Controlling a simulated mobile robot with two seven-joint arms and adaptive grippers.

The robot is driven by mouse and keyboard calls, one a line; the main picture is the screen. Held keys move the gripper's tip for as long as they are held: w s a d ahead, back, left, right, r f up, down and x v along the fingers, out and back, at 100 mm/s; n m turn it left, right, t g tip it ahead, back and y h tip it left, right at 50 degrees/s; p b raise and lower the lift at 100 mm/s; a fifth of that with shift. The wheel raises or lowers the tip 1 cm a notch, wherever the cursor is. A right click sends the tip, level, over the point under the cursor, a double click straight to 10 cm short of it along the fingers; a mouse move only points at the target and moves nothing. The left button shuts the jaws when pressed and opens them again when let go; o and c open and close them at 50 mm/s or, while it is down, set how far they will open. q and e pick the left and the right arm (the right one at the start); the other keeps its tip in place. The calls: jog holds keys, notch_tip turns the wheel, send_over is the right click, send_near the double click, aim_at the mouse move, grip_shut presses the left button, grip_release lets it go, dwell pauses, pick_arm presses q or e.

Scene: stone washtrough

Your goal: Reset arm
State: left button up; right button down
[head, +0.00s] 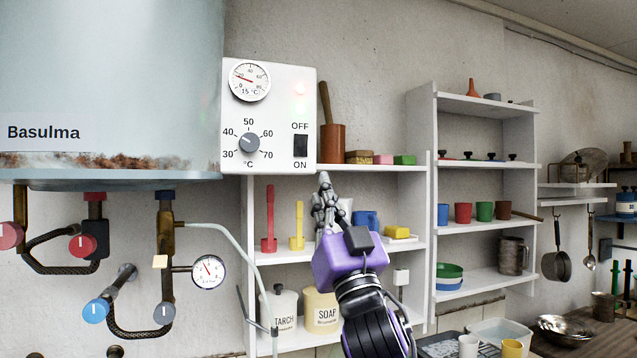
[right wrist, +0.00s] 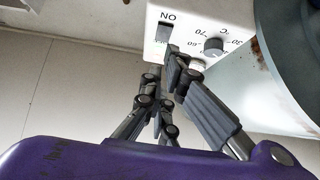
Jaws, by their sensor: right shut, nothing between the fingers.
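My right gripper (head: 324,190) is raised in front of the shelves, below and to the right of the white control box (head: 270,100). Its fingers are shut and hold nothing; the closed fingers also show in the right wrist view (right wrist: 172,75). The control box carries a temperature gauge, a grey dial (head: 249,142), a lit red lamp and a dark ON/OFF switch (head: 300,146). In the right wrist view the box (right wrist: 205,30) appears upside down beyond the fingertips. My left gripper is not in view.
The boiler (head: 105,80) hangs at the left, with pipes, valves and a pressure gauge (head: 208,271) below. White shelves (head: 480,166) behind my arm hold cups, bowls and jars. Trays and metal bowls (head: 565,329) stand at the lower right. Bare wall shows above the shelves.

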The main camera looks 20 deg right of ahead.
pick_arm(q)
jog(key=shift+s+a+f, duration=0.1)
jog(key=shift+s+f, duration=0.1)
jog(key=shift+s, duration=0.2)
pick_arm(e)
jog(key=shift+s+f, duration=0.15)
jog(key=shift+s, duration=0.25)
